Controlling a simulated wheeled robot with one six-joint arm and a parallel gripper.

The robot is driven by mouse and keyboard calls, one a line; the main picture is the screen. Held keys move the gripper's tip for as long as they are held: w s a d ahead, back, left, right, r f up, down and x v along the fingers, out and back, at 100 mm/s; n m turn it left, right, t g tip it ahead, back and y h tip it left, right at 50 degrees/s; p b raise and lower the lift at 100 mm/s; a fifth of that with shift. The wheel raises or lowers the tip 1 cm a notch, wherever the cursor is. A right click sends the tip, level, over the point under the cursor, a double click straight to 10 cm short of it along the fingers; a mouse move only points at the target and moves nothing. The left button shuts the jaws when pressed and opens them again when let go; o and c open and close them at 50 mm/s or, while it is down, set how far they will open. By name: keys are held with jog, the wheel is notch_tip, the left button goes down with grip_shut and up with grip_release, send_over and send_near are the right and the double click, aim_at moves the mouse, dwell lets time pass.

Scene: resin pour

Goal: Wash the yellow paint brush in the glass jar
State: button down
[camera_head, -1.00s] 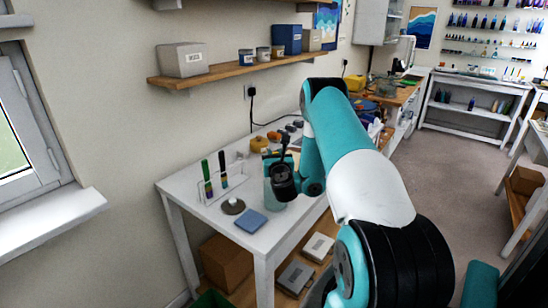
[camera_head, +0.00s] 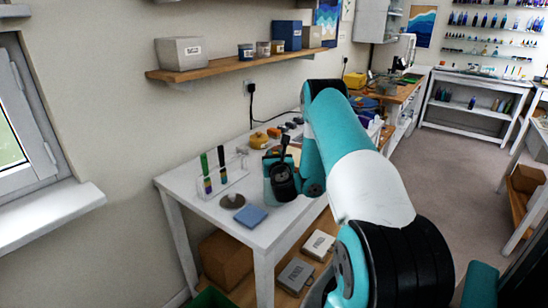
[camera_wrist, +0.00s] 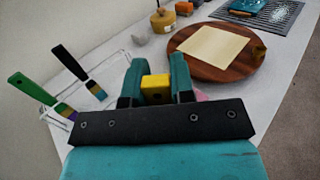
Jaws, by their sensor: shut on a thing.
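My gripper (camera_wrist: 157,82) is shut on the yellow paint brush (camera_wrist: 155,88). In the wrist view only the yellow end of its handle shows between the teal fingers; the bristles are hidden below. In the head view my gripper (camera_head: 280,172) is low over the white table, and the brush cannot be made out there. I cannot clearly see the glass jar in either current view; my gripper covers the area where it showed earlier. I cannot tell whether the brush is inside it.
A clear rack (camera_head: 225,178) holds a green brush (camera_wrist: 32,92) and a black brush (camera_wrist: 75,68) on the left. A blue pad (camera_head: 250,216) and a grey disc (camera_head: 232,201) lie at the table's front. A round wooden board (camera_wrist: 250,62) with a pale sheet lies behind.

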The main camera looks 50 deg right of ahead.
jog(key=shift+f, duration=0.25)
jog(key=shift+b, duration=0.5)
jog(key=shift+s+f+b, duration=0.1)
jog(key=shift+s+b, duration=0.25)
jog(key=shift+b, duration=0.65)
jog(key=shift+s+b, duration=0.35)
jog(key=shift+b, duration=0.5)
jog(key=shift+r+p, duration=0.3)
jog(key=shift+p, duration=0.05)
